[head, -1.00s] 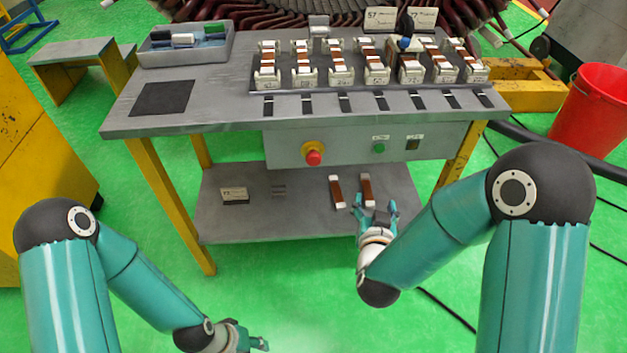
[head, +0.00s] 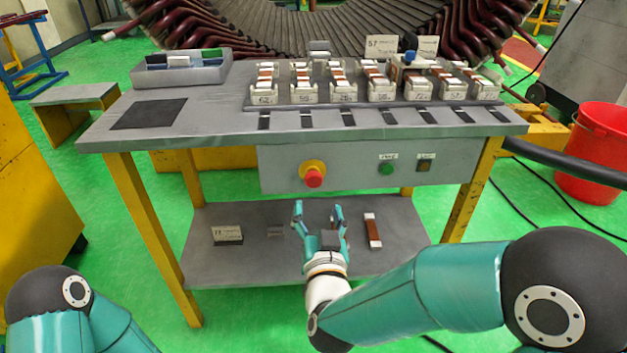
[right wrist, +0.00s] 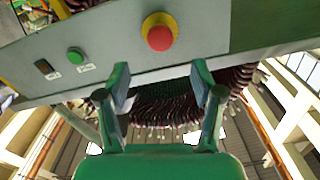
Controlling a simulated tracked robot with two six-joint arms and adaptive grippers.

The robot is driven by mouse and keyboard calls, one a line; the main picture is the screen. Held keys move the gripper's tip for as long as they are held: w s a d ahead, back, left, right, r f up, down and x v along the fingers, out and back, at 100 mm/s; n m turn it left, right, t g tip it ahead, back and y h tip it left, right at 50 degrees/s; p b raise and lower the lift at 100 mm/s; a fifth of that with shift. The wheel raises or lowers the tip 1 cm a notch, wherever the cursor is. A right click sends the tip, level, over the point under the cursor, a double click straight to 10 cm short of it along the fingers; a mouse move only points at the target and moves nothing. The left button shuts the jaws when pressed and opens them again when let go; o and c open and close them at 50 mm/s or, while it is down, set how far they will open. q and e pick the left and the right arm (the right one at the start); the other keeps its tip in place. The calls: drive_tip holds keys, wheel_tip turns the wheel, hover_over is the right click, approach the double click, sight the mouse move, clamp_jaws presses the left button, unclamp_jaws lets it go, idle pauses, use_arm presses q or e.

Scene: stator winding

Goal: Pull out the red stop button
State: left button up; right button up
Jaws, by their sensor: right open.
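The red stop button (head: 313,178) sits in a yellow collar on the grey front panel (head: 345,177) under the table top. In the right wrist view the red button (right wrist: 159,38) shows above the gap between the fingertips. My right gripper (head: 319,207) is open and empty, in front of the panel and below the button in the picture. In the right wrist view its two fingers (right wrist: 161,88) stand apart with nothing between them. They do not touch the button. My left gripper is out of view; only part of my left arm shows at the lower left.
A green button (head: 387,168) and a dark switch (head: 425,165) are to the right on the same panel. The lower shelf (head: 400,262) holds a coil piece (head: 373,230) and a label block (head: 227,235). Several coil units stand on the table top (head: 215,112).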

sight(314, 183)
drive_tip(key=w, duration=1.1)
